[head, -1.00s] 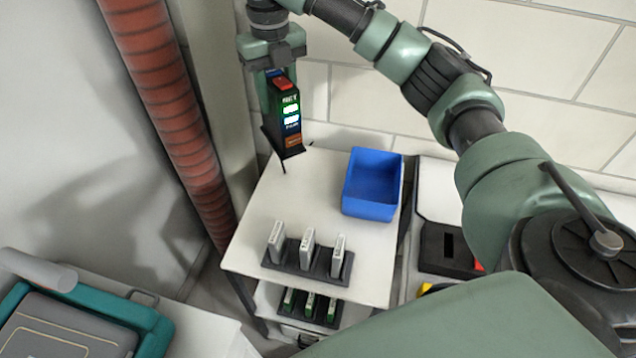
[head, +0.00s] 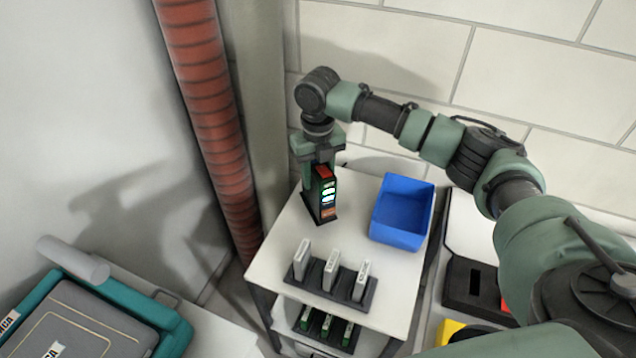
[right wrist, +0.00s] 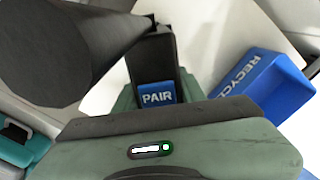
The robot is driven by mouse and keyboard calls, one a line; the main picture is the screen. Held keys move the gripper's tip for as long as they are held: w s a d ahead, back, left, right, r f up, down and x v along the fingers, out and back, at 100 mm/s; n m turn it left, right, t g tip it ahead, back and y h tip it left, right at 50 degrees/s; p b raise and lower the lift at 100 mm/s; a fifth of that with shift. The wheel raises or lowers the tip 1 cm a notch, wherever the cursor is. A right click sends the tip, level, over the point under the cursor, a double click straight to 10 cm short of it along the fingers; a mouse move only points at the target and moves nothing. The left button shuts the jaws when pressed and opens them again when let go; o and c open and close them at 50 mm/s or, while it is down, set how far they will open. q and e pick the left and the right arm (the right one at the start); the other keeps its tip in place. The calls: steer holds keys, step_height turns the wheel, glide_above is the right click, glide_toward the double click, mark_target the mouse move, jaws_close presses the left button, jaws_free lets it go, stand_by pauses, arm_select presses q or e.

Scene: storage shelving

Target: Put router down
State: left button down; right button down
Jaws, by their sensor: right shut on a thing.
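The router (head: 325,196) is a dark upright box with a red top, lit green and white lights and a flared black base. It also shows in the right wrist view with a blue PAIR button (right wrist: 158,94). My right gripper (head: 319,165) comes down from above and is shut on the router's upper part. The router stands upright at the back left of the white table (head: 275,259); its base looks at or very near the surface, and I cannot tell whether it touches. My left gripper is not in view.
A blue bin (head: 402,212) stands right of the router, also seen in the right wrist view (right wrist: 262,85). A black rack (head: 331,291) with white upright units is at the table's front. A red ribbed pipe (head: 208,110) rises at the left. Bare tabletop lies between router and rack.

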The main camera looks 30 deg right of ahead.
steer(key=shift+f, duration=1.55)
steer(key=c, duration=0.8)
jaws_free()
steer(key=shift+f, duration=0.15)
steer(key=shift+c, duration=0.2)
step_height(320, 180, up, 12)
steer(key=shift+r+b, duration=0.2)
steer(key=shift+b, duration=0.35)
steer(key=shift+s+f, duration=0.1)
